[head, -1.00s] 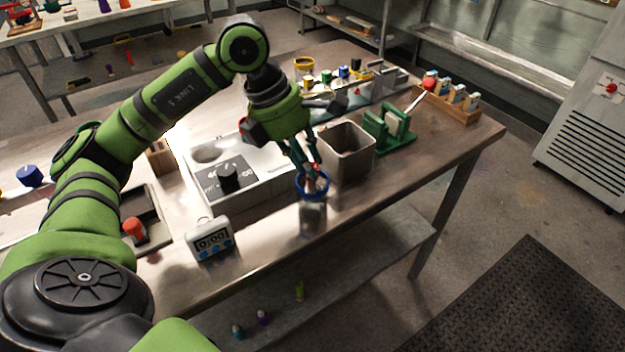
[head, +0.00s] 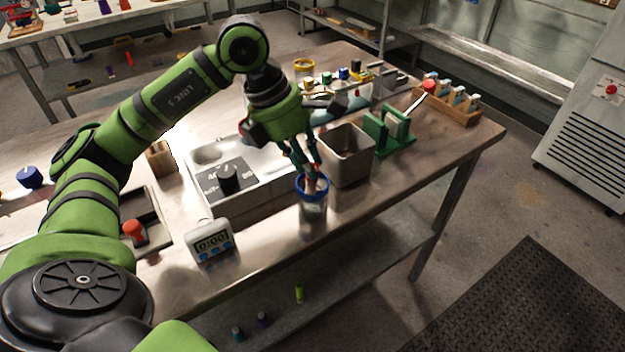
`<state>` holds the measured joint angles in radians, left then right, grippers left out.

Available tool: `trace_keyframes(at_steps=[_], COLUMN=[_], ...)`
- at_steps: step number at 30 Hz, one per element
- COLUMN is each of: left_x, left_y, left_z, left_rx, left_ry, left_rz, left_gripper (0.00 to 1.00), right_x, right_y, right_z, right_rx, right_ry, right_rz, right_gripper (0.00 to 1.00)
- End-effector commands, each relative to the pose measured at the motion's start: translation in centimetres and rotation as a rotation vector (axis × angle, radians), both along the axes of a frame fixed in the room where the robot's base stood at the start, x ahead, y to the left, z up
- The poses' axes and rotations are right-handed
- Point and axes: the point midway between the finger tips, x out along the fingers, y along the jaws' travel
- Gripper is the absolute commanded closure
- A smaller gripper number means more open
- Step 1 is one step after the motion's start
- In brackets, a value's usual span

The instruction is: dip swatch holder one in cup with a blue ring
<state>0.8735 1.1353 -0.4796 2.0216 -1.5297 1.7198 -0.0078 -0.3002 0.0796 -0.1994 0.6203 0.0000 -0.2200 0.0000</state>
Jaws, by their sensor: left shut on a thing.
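The cup with a blue ring (head: 313,199) is a clear cup standing near the front edge of the table. My left gripper (head: 311,171) is directly above its mouth, pointing down, with its fingers shut on a swatch holder (head: 312,186). Only a small reddish and pale part of the holder shows between the fingertips. Its lower end is at or inside the blue rim. How deep it sits, and its number, I cannot make out. My right gripper is not in view.
A grey open bin (head: 346,156) stands close to the right of the cup. A green stand (head: 389,132) and a wooden rack (head: 459,110) of holders are further right. A white timer (head: 209,241) stands at the left front. A cup with a yellow ring (head: 304,66) is at the back.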

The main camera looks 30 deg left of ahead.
Motion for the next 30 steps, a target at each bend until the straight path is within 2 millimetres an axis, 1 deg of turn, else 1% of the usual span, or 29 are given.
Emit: trace_keyframes(at_steps=[1, 6, 18, 30], left_x=[0.0, 0.0, 0.0, 0.0], left_y=[0.01, 0.01, 0.02, 0.01], left_z=[0.32, 0.63, -0.28, 0.63], left_rx=[0.0, 0.0, 0.0, 0.0], left_ry=[0.0, 0.0, 0.0, 0.0], left_rz=[0.0, 0.001, 0.0, 0.001], left_gripper=[1.0, 1.0, 1.0, 1.0], right_x=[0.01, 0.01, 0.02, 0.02], right_y=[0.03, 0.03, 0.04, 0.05], right_z=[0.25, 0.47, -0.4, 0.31], right_rx=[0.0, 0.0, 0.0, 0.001], right_ry=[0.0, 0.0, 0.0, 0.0], right_rz=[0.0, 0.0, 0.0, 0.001], right_gripper=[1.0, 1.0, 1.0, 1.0])
